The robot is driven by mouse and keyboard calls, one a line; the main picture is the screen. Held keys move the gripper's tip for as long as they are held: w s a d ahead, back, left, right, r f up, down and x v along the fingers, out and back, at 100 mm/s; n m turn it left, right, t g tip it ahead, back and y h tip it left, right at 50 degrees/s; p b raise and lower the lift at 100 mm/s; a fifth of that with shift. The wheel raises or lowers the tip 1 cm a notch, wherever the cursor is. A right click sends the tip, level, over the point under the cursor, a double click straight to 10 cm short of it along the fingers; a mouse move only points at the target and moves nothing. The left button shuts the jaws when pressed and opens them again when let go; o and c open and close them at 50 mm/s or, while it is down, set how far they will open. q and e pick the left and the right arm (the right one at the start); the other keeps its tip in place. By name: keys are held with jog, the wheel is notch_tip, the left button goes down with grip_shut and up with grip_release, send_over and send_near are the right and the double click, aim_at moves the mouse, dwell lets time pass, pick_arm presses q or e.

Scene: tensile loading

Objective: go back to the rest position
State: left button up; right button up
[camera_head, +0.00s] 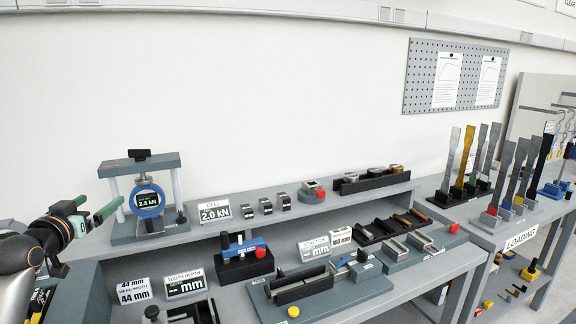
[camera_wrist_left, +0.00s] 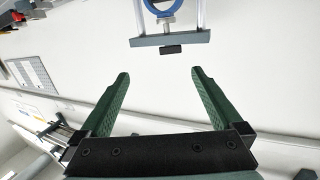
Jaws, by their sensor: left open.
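My left gripper (camera_head: 95,208) is at the left of the head view, in front of the load-cell frame. Its two green fingers are apart and nothing is between them. In the left wrist view the open fingers (camera_wrist_left: 160,98) also show empty, with bare wall behind. The load-cell frame (camera_head: 150,228) has a blue round gauge (camera_head: 148,200) reading about 2.3 kN. Part of the frame (camera_wrist_left: 170,40) shows upside down at the top of the left wrist view, apart from the fingers. My right gripper is in neither view.
A grey bench (camera_head: 330,205) carries a "2.0 kN" sign (camera_head: 215,212), a blue clamp device (camera_head: 243,258), a stretch fixture (camera_head: 320,290) and small grips. Tall specimens stand in racks on the right table (camera_head: 480,226), marked LOADING. A pegboard (camera_head: 420,75) hangs on the wall.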

pick_arm(q)
jog(key=s+d+f+m+g+h, duration=0.1)
jog(key=s+d+f+g, duration=0.15)
jog(key=d+f, duration=0.4)
jog(key=s+d+f+m+g, duration=0.1)
jog(key=s+d+f+g, duration=0.2)
jog(key=f, duration=0.7)
jog(key=s+d+f+m+g+h, duration=0.1)
jog(key=s+d+f, duration=0.4)
jog(key=f, duration=0.3)
jog(key=s+d+f+g, duration=0.2)
jog(key=s+d+f, duration=0.15)
jog(key=s, duration=0.55)
jog(key=s+d+f+g, duration=0.3)
jog(key=s+d, duration=0.1)
jog(key=s, duration=0.4)
jog(key=s+d+f+g, duration=0.2)
jog(key=s+d+f, duration=0.1)
jog(key=s, duration=0.6)
jog(key=w+d+f+t+h, duration=0.1)
jog(key=w+d+f+t, duration=0.1)
jog(key=f, duration=0.3)
jog(key=w+d+f+t+h, duration=0.1)
jog(key=w+d+f+t, duration=0.1)
jog(key=f, duration=0.4)
jog(key=shift+w+d+t, duration=0.2)
jog(key=shift+d+t, duration=0.05)
jog(key=shift+t, duration=0.6)
jog(key=shift+f, duration=0.1)
jog(key=shift+c, duration=0.2)
